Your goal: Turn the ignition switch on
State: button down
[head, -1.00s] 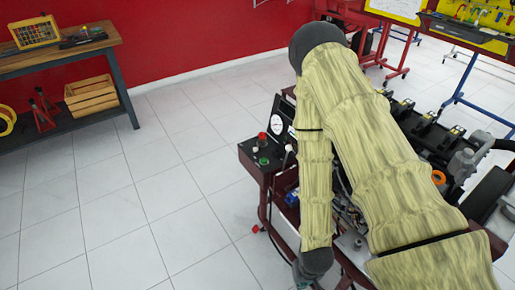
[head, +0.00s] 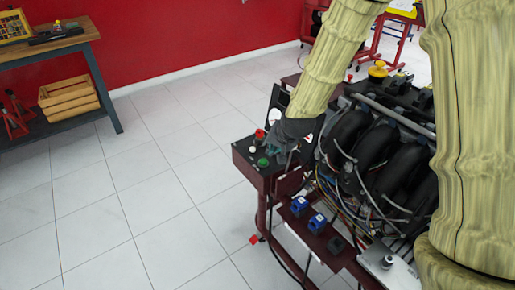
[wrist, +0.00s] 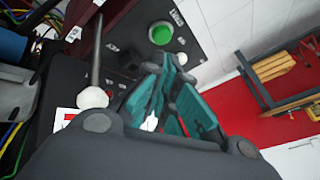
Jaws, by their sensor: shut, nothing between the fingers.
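The dark control panel (head: 243,157) stands at the left end of the engine trainer in the head view, with a red button (head: 260,134) and a green button (head: 263,162) on top. The green button also shows large in the wrist view (wrist: 160,33). My gripper (head: 276,156) is over the panel's right part, close to the green button. In the wrist view its teal fingers (wrist: 168,68) are shut and empty, pointing at the panel just below the green button. A lever with a white knob (wrist: 93,97) stands left of the fingers. I cannot make out the ignition switch clearly; the fingers cover part of the panel.
The engine (head: 375,145) with hoses and wires is right of the panel. Blue parts (head: 317,223) sit on the trainer's lower frame. A workbench (head: 60,45) with a wooden crate (head: 68,95) stands at the far left. The tiled floor (head: 150,190) between is clear.

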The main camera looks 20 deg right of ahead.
aim_at(257, 143)
jog(key=shift+w+a+r, duration=0.15)
jog(key=shift+w+r, duration=0.9)
jog(key=shift+a, duration=0.1)
jog(key=shift+f, duration=0.1)
jog(key=shift+b+x, duration=0.55)
jog(key=shift+x, duration=4.4)
